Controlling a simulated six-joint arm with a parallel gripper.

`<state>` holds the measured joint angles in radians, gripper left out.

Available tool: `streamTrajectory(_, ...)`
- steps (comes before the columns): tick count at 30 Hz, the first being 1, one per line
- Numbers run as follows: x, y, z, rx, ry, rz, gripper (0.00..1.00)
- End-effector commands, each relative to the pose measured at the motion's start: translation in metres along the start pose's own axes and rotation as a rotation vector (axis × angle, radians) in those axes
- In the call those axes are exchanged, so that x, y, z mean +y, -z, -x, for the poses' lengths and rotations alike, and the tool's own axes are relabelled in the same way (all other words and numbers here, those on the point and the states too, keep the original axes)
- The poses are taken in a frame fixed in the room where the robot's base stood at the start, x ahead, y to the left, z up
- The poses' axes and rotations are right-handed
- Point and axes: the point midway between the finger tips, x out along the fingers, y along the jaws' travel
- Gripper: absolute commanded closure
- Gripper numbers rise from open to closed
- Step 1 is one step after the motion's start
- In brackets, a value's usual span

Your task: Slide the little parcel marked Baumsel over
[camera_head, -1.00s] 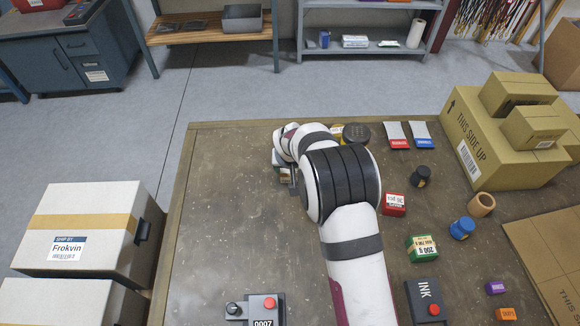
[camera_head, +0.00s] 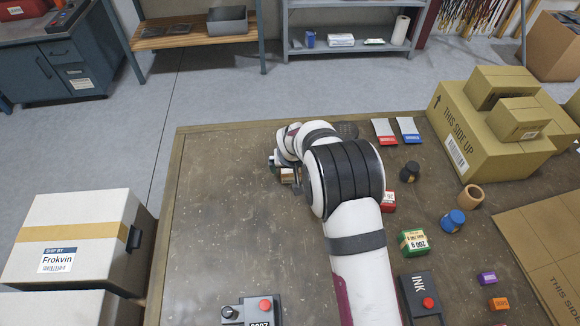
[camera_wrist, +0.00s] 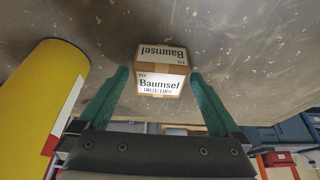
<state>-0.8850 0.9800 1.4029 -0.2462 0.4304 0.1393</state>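The little parcel marked Baumsel (camera_wrist: 160,83) is a small brown box with white labels on its top and near face. In the wrist view it stands on the table between the lines of my gripper's two green fingers (camera_wrist: 160,85), with a gap on each side. My gripper is open and not closed on it. In the head view the parcel (camera_head: 287,175) shows partly at my gripper (camera_head: 286,172), on the upper middle of the table; my wrist hides the rest.
A yellow cylinder (camera_wrist: 50,95) stands close on the left in the wrist view.

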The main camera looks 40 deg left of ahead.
Motion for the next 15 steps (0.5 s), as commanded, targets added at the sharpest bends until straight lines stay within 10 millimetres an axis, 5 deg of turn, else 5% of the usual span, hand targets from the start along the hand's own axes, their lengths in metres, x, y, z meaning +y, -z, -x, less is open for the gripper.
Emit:
streamTrajectory(8, 0.000, 0.001, 0.004, 0.001, 0.000, 0.000, 0.00)
streamTrajectory(15, 0.000, 0.002, 0.053, 0.004, 0.001, 0.000, 0.00)
